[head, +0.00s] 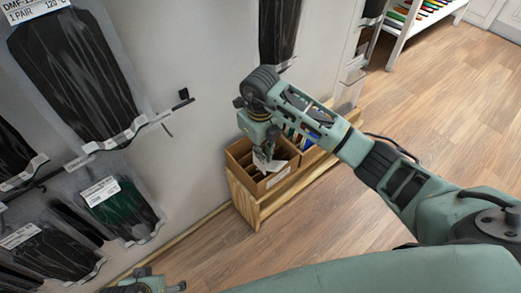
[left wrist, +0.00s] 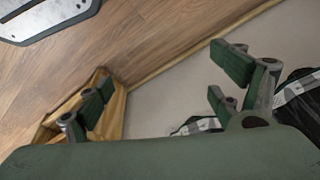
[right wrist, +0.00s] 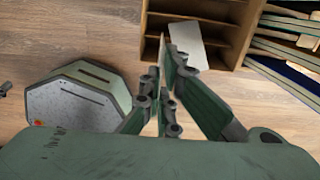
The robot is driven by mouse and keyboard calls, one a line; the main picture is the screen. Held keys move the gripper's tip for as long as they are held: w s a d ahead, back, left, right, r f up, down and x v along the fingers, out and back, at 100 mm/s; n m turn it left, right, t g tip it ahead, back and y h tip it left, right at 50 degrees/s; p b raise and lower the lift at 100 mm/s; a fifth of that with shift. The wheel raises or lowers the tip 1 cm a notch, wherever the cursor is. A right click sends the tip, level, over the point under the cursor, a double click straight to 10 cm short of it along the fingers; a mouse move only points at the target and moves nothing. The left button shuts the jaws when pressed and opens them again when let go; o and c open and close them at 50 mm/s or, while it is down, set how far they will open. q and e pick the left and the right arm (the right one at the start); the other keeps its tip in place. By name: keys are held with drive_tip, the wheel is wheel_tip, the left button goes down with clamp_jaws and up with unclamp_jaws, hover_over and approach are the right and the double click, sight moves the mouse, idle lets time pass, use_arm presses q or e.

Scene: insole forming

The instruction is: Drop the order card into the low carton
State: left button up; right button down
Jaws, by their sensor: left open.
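The low carton (head: 233,158) is a brown open box with compartments on a wooden ledge by the wall; its dividers show in the right wrist view (right wrist: 208,8). My right gripper (head: 265,158) is over the carton, pointing down. In the right wrist view its fingers (right wrist: 168,85) are closed on a thin pale card (right wrist: 165,62), the order card, seen nearly edge-on. Another white slip (right wrist: 188,45) shows at the carton; whether it lies inside is unclear. My left gripper (left wrist: 170,82) is open and empty, low near the wall, and partly cut off in the head view (head: 150,286).
The wooden ledge (head: 262,212) holds the carton and, beside it, a box of upright coloured items (right wrist: 285,60). Packaged dark goods (head: 75,70) hang on the wall at left. A grey-topped unit (right wrist: 75,105) stands on the floor. The wooden floor (head: 440,95) is clear at right.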

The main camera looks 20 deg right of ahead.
use_arm(q)
drive_tip(key=shift+r, duration=0.45)
use_arm(e)
drive_tip(key=shift+f, duration=0.25)
drive_tip(key=shift+f+b, duration=0.2)
drive_tip(key=shift+b, duration=0.1)
drive_tip(key=shift+f, duration=0.1)
drive_tip(key=c, duration=2)
unclamp_jaws()
use_arm(q)
drive_tip(key=shift+s+r, duration=0.2)
drive_tip(key=shift+r, duration=0.45)
drive_tip(key=shift+w+r, duration=0.1)
drive_tip(key=shift+w, duration=0.1)
